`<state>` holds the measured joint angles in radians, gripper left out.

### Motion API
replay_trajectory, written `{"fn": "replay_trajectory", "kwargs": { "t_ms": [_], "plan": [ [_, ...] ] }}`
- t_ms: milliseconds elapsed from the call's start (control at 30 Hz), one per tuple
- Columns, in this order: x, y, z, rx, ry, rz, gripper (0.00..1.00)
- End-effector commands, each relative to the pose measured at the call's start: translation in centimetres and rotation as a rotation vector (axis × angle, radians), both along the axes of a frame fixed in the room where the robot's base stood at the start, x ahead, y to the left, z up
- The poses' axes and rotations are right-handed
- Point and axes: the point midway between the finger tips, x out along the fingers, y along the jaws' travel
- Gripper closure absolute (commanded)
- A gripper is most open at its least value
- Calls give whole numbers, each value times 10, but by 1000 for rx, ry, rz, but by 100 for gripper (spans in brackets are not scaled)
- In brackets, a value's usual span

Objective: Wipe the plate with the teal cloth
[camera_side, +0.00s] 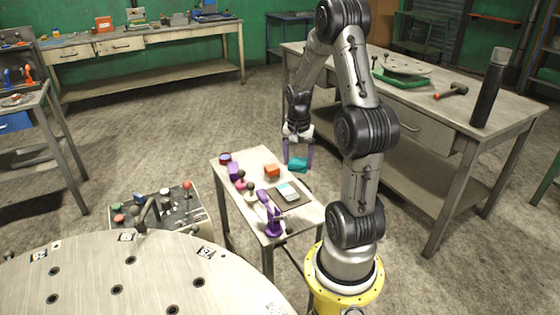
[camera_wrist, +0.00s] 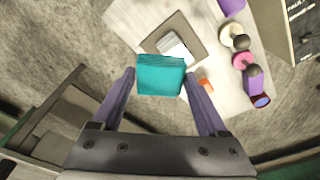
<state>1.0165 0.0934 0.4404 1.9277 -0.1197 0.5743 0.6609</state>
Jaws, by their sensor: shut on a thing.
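My gripper (camera_side: 298,160) is shut on the teal cloth (camera_side: 298,165), a folded block-like pad at the back right edge of the small table. In the wrist view the teal cloth (camera_wrist: 160,75) sits between the two purple fingertips of my gripper (camera_wrist: 159,80). A dark square plate (camera_side: 300,199) lies flat on the table, in front of the cloth in the side view. A pale block (camera_side: 287,191) rests on it. In the wrist view the plate (camera_wrist: 196,33) is just beyond the cloth, which hides its near part. The cloth appears above the table, apart from the plate.
The small table (camera_side: 247,160) also bears an orange block (camera_side: 272,171), a purple clamp-like tool (camera_side: 270,217) and several purple, pink and dark pieces along its left side. A large workbench (camera_side: 425,110) stands to the right. A round perforated table (camera_side: 150,275) is at the front left.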

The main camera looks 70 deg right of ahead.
Motion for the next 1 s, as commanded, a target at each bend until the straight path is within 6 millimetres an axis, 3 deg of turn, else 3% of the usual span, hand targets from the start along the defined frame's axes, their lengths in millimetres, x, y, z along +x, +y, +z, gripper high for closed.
{"fn": "replay_trajectory", "kwargs": {
  "t_ms": [200,567,1000],
  "plan": [
    [1,3,-35,9,5,7,76],
    [1,3,-56,7,5,9,76],
    [1,3,-96,8,4,10,76]
  ]
}}
